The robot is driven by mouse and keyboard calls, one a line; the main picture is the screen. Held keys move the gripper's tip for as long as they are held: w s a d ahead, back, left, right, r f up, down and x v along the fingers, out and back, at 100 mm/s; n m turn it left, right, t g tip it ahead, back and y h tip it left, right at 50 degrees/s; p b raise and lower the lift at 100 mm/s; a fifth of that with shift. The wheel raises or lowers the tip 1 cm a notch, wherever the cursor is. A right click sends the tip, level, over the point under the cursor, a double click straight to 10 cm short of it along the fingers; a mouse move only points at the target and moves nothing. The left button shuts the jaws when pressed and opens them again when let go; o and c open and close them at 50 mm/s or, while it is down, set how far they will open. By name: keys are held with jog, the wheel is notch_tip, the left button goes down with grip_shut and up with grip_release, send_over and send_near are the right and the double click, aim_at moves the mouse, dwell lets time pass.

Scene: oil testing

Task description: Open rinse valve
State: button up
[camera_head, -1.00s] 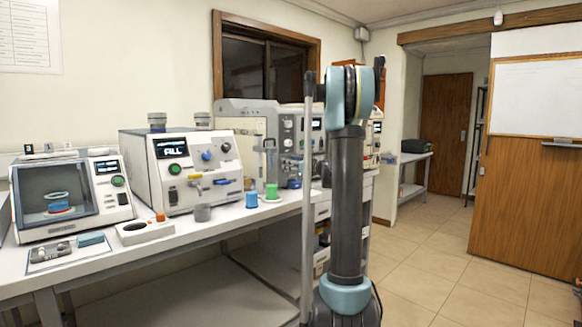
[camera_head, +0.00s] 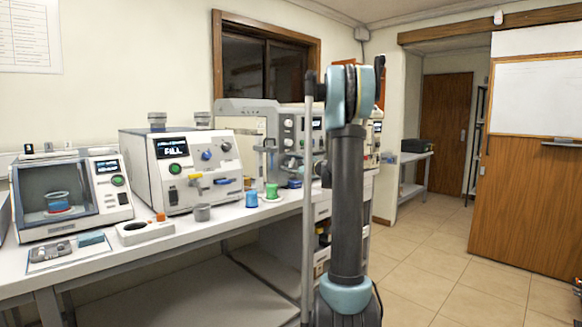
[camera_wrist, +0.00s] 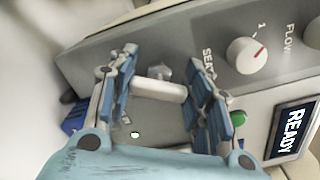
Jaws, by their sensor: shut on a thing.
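In the wrist view my gripper (camera_wrist: 163,62) has one finger at each end of a short white cylindrical handle (camera_wrist: 159,91). It is shut on this handle, in front of a grey panel. No label for a rinse valve is readable, so I cannot tell from lettering whether the handle is that valve. A silver hex fitting sits just behind the handle. In the head view my raised arm stands before the far grey machine (camera_head: 240,107), and my gripper is hidden behind it.
Beside the handle are a white knob (camera_wrist: 246,55) with a red mark, a green button (camera_wrist: 238,117) and a screen (camera_wrist: 291,131) reading READY. The bench (camera_head: 190,228) also holds a FILL machine (camera_head: 150,200), a blue cup (camera_head: 252,200) and a green cup (camera_head: 271,190).

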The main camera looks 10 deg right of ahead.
jog(key=n, duration=0.6)
jog(key=shift+s+f, duration=0.1)
jog(key=shift+f, duration=0.15)
dwell(0.5)
jog(key=o, duration=1.1)
jog(key=v, duration=1.2)
jog(key=shift+f, duration=0.1)
jog(key=shift+a, duration=0.15)
